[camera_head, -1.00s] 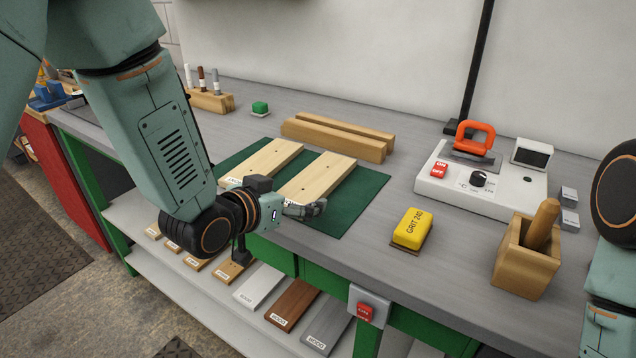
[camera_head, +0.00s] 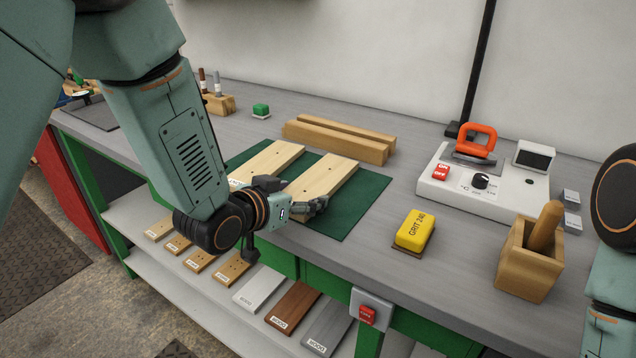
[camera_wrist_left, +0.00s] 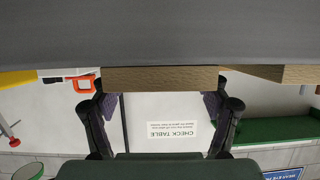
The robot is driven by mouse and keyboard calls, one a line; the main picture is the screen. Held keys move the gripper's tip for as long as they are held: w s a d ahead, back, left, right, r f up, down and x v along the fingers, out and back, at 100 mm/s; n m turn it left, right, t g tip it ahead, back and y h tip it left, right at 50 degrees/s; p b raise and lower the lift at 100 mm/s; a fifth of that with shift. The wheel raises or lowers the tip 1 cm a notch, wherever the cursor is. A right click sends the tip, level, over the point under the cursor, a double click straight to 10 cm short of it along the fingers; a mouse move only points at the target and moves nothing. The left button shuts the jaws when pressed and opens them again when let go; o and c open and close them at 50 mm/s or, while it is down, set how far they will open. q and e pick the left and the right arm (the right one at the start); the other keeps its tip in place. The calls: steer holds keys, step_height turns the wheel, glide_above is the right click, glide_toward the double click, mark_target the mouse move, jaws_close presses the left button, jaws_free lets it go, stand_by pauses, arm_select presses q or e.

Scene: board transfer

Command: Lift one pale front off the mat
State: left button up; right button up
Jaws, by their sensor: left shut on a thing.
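Two pale fronts lie side by side over the dark green mat (camera_head: 362,205). They are the left front (camera_head: 272,160) and the right front (camera_head: 328,178), each with small dark holes. My left gripper (camera_head: 312,207) is at the near end of the right front and shut on it. In the left wrist view, which is upside down, the end of the held front (camera_wrist_left: 160,79) sits between the two dark fingers (camera_wrist_left: 160,105), with the other front (camera_wrist_left: 275,73) beside it. I cannot tell whether the held front is clear of the mat. My right gripper is out of view.
Behind the mat lie two long wooden bars (camera_head: 340,140) and a green block (camera_head: 261,110). To the right are a yellow grit block (camera_head: 414,231), a wooden box (camera_head: 530,262) and a white control station (camera_head: 480,180). Sample boards (camera_head: 295,308) lie on the shelf below.

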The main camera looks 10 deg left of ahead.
arm_select(q)
steer(key=c, duration=0.3)
steer(key=shift+w, duration=0.1)
steer(key=shift+c, duration=0.2)
steer(key=shift+r, duration=0.15)
